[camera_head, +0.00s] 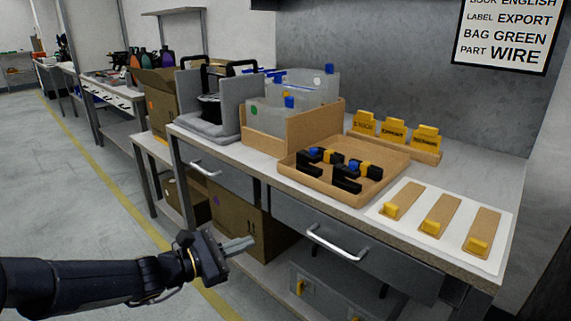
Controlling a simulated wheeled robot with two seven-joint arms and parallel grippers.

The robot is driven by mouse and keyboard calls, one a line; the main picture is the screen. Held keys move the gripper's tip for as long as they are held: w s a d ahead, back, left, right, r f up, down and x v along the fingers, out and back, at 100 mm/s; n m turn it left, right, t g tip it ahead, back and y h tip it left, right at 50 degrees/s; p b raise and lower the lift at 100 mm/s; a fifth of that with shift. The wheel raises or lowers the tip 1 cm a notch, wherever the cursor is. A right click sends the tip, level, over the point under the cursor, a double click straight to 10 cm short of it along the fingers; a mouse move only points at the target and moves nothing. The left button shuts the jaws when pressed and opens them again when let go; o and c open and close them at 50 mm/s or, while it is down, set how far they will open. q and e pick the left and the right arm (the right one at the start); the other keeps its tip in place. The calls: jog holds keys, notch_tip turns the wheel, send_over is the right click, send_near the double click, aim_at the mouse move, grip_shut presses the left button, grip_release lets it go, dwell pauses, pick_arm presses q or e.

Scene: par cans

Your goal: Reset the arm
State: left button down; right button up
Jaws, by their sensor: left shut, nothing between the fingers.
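My left gripper (238,246) is in the lower left of the head view, at the end of my dark arm coming in from the left. Its grey fingers are together with nothing between them. It hangs in free space in front of the workbench (450,255), lower than the bench top and apart from it. My right gripper is not in view.
A drawer handle (335,244) juts out in front. The floor at left is clear.

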pick_arm(q)
jog(key=s+d+r+m+g+y, duration=0.15)
jog(key=s+m+g, duration=0.45)
jog(key=s+m, duration=0.85)
jog(key=s+a+f+m+y, duration=0.3)
jog(key=s+a+y, duration=0.1)
jog(key=s, duration=0.3)
jog(key=s+a+f+m+y, duration=0.2)
jog(key=s+a+f+y, duration=0.1)
jog(key=s, duration=0.4)
notch_tip(320, 180, up, 29)
jog(key=p, duration=2.9)
jog(key=shift+s+a+m+t+y, duration=0.15)
jog(key=shift+a+m+t+y, duration=0.15)
jog(key=shift+a+m+y, duration=0.1)
